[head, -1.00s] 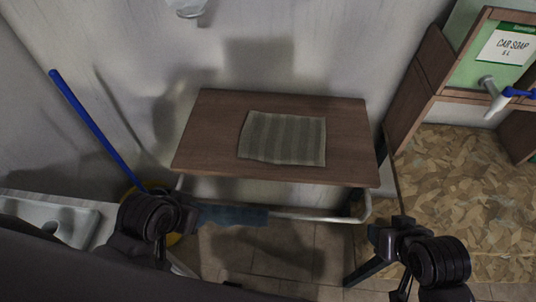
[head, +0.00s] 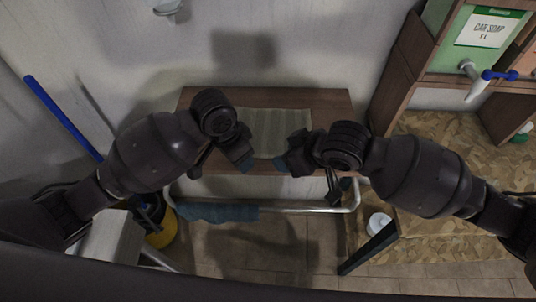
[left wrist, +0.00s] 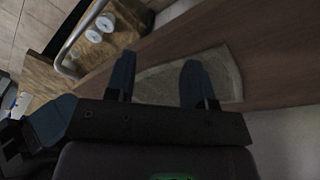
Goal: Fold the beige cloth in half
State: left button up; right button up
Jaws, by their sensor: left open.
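The beige striped cloth (head: 278,122) lies flat on the brown wooden shelf table (head: 325,98). Its near edge is partly hidden by my arms in the head view. In the left wrist view the cloth (left wrist: 160,84) shows between and beyond the fingers. My left gripper (head: 246,161) is at the near left part of the cloth; in the left wrist view its two blue fingers (left wrist: 158,68) are apart with nothing held. My right gripper (head: 283,166) is at the near right part of the cloth, and its jaw gap is not clear.
A blue cloth (head: 215,213) hangs on the metal rail (head: 310,210) below the table. A yellow bucket (head: 161,235) stands at the lower left. A blue pole (head: 62,117) leans at the left. A car soap drum (head: 485,35) with a tap sits at the upper right.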

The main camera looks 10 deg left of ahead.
pick_arm(q)
jog(key=w+a+r+y, duration=0.2)
jog(key=w+a+r, duration=0.15)
jog(key=w, duration=0.35)
pick_arm(e)
jog(key=w+d+r+h, duration=0.1)
jog(key=w+d, duration=0.3)
jog(key=w, duration=0.4)
pick_arm(q)
jog(key=shift+g, duration=0.4)
jog(key=f, duration=0.7)
jog(key=shift+s+d+f, duration=0.1)
jog(key=shift+s+d, duration=0.05)
jog(key=shift+d, duration=0.25)
pick_arm(e)
jog(key=f, duration=0.7)
jog(key=shift+s+d+f, duration=0.15)
jog(key=shift+s+f, duration=0.05)
jog(key=shift+f, duration=0.1)
pick_arm(q)
jog(key=shift+f, duration=0.1)
pick_arm(e)
jog(key=shift+f, duration=0.15)
pick_arm(q)
jog(key=shift+f, duration=0.2)
jog(key=shift+c, duration=0.2)
pick_arm(e)
jog(key=shift+s+f, duration=0.1)
